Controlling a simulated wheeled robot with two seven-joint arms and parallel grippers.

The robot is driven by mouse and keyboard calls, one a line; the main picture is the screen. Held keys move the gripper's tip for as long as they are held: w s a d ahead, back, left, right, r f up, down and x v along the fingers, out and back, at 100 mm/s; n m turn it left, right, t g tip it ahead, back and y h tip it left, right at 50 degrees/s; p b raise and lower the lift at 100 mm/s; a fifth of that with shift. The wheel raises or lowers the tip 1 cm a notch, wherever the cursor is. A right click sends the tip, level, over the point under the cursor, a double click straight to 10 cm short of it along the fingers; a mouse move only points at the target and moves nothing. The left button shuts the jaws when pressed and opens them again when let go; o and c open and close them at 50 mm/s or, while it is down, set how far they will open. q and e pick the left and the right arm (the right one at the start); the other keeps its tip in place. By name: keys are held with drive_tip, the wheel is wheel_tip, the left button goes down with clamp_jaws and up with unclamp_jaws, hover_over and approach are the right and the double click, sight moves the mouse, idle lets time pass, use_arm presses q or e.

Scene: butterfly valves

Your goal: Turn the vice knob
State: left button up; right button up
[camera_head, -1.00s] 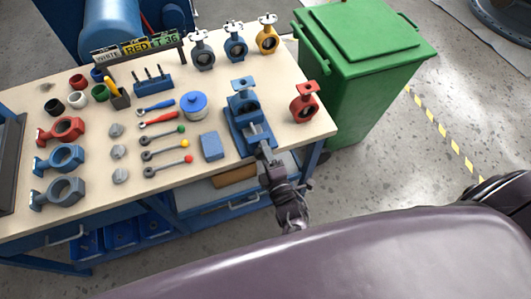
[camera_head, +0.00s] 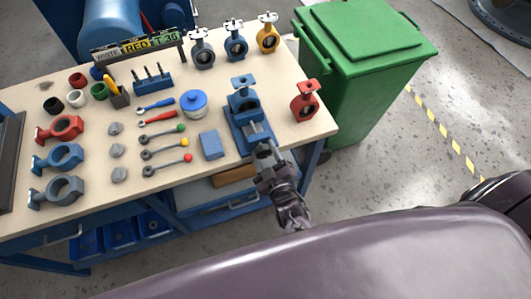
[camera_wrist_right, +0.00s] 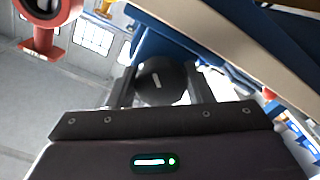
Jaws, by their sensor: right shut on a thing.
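The blue vice (camera_head: 237,134) stands at the front right of the workbench, with a blue butterfly valve (camera_head: 242,82) at its jaws. Its round black knob (camera_wrist_right: 160,72) shows in the right wrist view, in front of the blue vice body (camera_wrist_right: 158,42). My right gripper (camera_head: 265,150) is at the vice's front end, by the bench edge. In the right wrist view its two fingers (camera_wrist_right: 163,88) are on either side of the knob, shut on it. In the head view the knob is hidden by the gripper. My left gripper is not in view.
A red valve (camera_head: 304,104) stands right of the vice, and a blue block (camera_head: 212,145) lies left of it. A green bin (camera_head: 365,75) stands beyond the bench's right end. Wrenches, a blue pot (camera_head: 194,104) and other valves occupy the bench (camera_head: 95,198).

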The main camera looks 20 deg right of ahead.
drive_tip(key=m, duration=0.3)
drive_tip(key=shift+f+m, duration=0.1)
drive_tip(key=shift+m, duration=0.3)
drive_tip(key=m, duration=0.3)
drive_tip(key=shift+a+m, duration=0.1)
drive_tip(key=shift+m, duration=0.2)
drive_tip(key=m, duration=0.6)
drive_tip(key=shift+a, duration=0.15)
drive_tip(key=o, duration=1)
drive_tip(key=s+b, duration=0.1)
drive_tip(key=s, duration=0.7)
drive_tip(key=shift+b, duration=0.35)
drive_tip(key=shift+w, duration=0.1)
